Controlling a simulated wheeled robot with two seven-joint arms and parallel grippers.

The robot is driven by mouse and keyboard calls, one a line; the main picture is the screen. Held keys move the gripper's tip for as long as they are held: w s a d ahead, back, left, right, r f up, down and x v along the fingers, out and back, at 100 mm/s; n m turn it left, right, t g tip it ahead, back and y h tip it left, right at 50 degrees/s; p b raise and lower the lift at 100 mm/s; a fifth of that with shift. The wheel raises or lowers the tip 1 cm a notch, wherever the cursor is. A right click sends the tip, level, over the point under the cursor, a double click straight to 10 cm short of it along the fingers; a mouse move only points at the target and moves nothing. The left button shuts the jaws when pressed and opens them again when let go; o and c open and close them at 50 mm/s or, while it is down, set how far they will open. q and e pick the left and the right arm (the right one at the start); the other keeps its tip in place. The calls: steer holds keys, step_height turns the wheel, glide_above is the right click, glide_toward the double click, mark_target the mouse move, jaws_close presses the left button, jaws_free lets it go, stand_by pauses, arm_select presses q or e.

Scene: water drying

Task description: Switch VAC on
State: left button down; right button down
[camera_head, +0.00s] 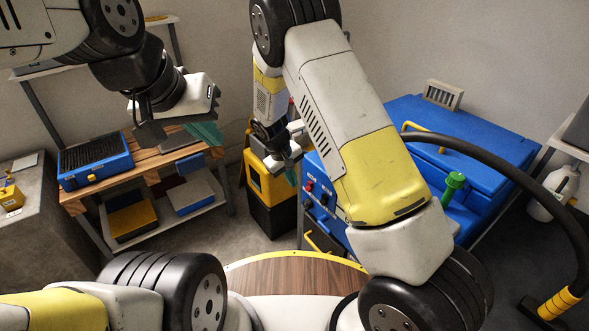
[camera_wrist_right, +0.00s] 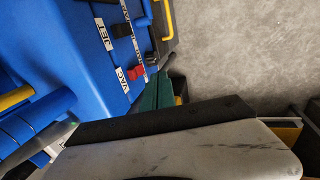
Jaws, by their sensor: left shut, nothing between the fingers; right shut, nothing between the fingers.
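The blue machine (camera_head: 465,130) stands at the right with a control panel on its near-left side. In the right wrist view its panel (camera_wrist_right: 88,60) bears a VAC label (camera_wrist_right: 121,80) beside a red knob (camera_wrist_right: 135,72), and a JET label (camera_wrist_right: 103,34) beside a black knob (camera_wrist_right: 122,30). My right gripper (camera_head: 291,175) is shut and empty, close to this panel. Its green fingers (camera_wrist_right: 156,90) show just beside the red knob; I cannot tell whether they touch it. My left gripper (camera_head: 207,134) is shut and empty, above the wooden bench at the left.
A wooden bench (camera_head: 150,176) carries a blue case (camera_head: 95,163). A yellow and black container (camera_head: 268,190) stands behind my right gripper. A black hose (camera_head: 520,185) arcs at the right.

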steer(key=v, duration=0.6)
steer(key=shift+r, duration=0.2)
steer(key=shift+s+a+f, duration=0.2)
steer(key=shift+s+f, duration=0.05)
steer(key=shift+f, duration=0.15)
